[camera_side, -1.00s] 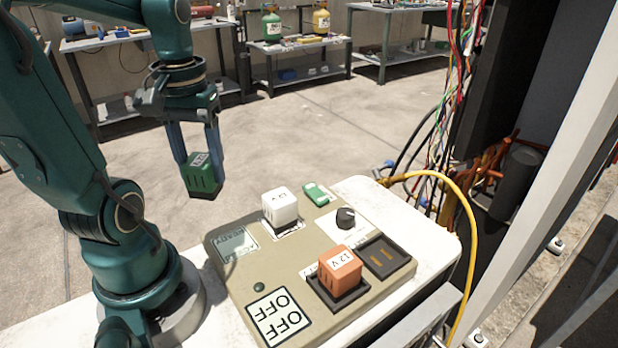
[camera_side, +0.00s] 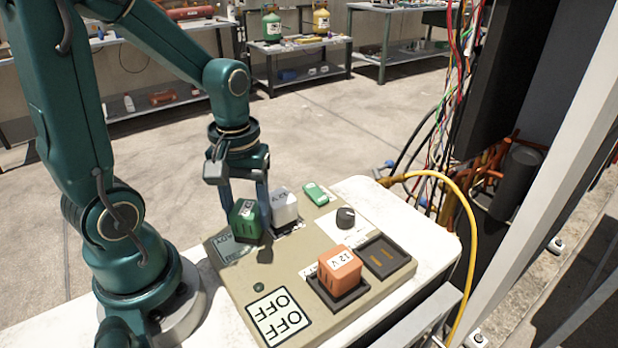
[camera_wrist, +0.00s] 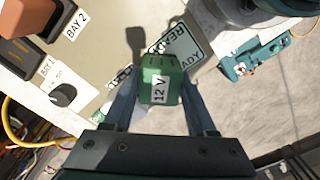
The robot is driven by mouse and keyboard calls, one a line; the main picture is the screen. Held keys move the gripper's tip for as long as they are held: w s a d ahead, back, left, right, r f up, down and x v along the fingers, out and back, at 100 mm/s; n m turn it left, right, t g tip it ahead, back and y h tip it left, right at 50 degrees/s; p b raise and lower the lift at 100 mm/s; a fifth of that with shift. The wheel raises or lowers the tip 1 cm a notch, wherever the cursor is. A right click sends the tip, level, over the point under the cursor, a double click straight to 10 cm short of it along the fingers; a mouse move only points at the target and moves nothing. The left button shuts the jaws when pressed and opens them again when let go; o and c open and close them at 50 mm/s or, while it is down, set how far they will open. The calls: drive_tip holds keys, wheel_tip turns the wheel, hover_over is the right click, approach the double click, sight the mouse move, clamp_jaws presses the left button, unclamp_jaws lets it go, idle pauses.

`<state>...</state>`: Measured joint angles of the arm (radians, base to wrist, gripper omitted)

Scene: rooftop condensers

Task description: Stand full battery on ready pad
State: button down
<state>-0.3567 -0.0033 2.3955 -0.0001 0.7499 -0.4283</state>
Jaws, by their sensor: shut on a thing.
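A green 12 V battery (camera_side: 245,221) is held between the fingers of my gripper (camera_side: 247,203). In the wrist view the battery (camera_wrist: 160,82) sits upright between the two fingertips. The ready pad, a pale label marked READY (camera_side: 229,246), lies on the panel's left side. The battery is above or just over this pad, and I cannot tell whether it touches. In the wrist view the ready pad (camera_wrist: 180,45) shows just beyond the battery.
A yellow hose (camera_side: 470,225) curves over the right edge. Workbenches stand far behind.

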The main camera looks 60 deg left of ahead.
sight(247, 209)
drive_tip(key=shift+f, duration=0.25)
drive_tip(key=shift+c, duration=1)
unclamp_jaws()
wheel_tip(247, 209, up, 12)
drive_tip(key=s+d+f+m+t, duration=0.1)
drive_tip(key=d+f+m+t, duration=0.1)
drive_tip(key=d+m+t, duration=0.3)
drive_tip(key=shift+s+d+m+t, duration=0.35)
drive_tip(key=shift+d+m, duration=0.3)
drive_tip(key=shift+m, duration=1.35)
